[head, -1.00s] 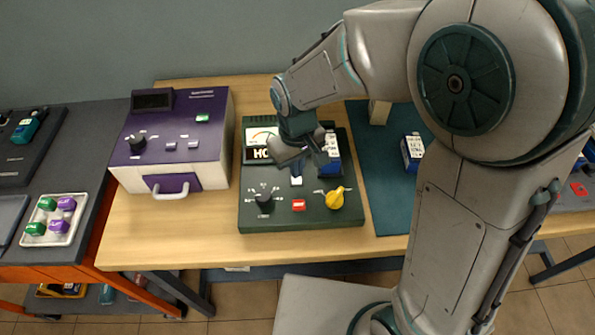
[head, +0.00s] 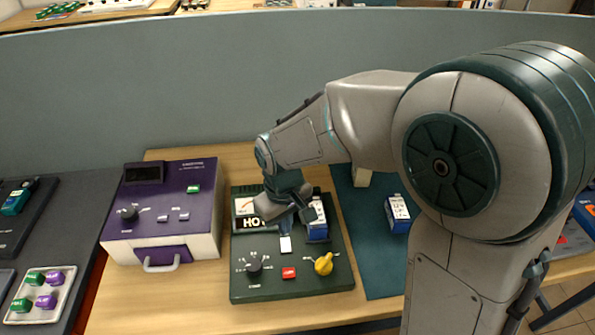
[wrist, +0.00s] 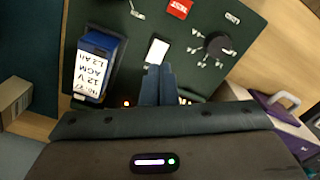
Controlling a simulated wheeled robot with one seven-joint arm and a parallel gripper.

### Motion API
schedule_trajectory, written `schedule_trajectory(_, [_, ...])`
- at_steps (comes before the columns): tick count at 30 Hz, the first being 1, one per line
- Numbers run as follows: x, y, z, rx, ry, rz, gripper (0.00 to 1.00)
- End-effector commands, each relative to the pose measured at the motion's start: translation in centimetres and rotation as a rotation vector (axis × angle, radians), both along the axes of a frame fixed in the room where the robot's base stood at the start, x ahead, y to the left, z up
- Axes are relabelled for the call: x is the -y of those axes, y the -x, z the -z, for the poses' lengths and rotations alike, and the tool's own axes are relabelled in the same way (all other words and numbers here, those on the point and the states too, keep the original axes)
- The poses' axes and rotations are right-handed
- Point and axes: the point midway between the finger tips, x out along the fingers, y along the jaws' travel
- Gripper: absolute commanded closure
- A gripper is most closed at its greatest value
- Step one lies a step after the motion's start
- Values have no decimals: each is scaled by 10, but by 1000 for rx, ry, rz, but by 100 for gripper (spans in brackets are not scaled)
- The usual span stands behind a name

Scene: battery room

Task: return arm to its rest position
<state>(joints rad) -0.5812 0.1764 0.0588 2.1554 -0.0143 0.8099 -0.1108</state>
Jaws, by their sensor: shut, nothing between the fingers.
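My gripper (head: 287,218) hangs over the dark green tester panel (head: 292,287), pointing down, with its fingers closed together and empty. In the wrist view the shut fingertips (wrist: 158,75) are beside a white rocker or key (wrist: 157,51) on the panel. A blue battery (head: 317,226) labelled 12 V AGM sits in the tester, right of the gripper; it also shows in the wrist view (wrist: 97,66). My arm is bent across the right side of the head view. Whether the fingertips touch the panel cannot be told.
The tester carries a black knob (head: 254,265), a red TEST button (head: 288,273) and a yellow knob (head: 324,264). A purple-topped box (head: 160,215) stands at left. A second blue battery (head: 397,213) stands on the teal mat (head: 378,262). A tray of coloured caps (head: 66,299) lies far left.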

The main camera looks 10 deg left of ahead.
Motion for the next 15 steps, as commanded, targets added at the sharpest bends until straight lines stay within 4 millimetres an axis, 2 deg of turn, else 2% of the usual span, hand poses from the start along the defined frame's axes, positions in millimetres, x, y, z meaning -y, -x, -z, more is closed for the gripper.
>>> schedule_trajectory(5, [4,-1,-3,4,-3,12,100])
schedule_trajectory(8, [21,-3,-15,22,-11,58,100])
schedule_trajectory(11, [52,-3,-33,52,-26,145,100])
schedule_trajectory(15, [104,5,-61,107,-50,294,100])
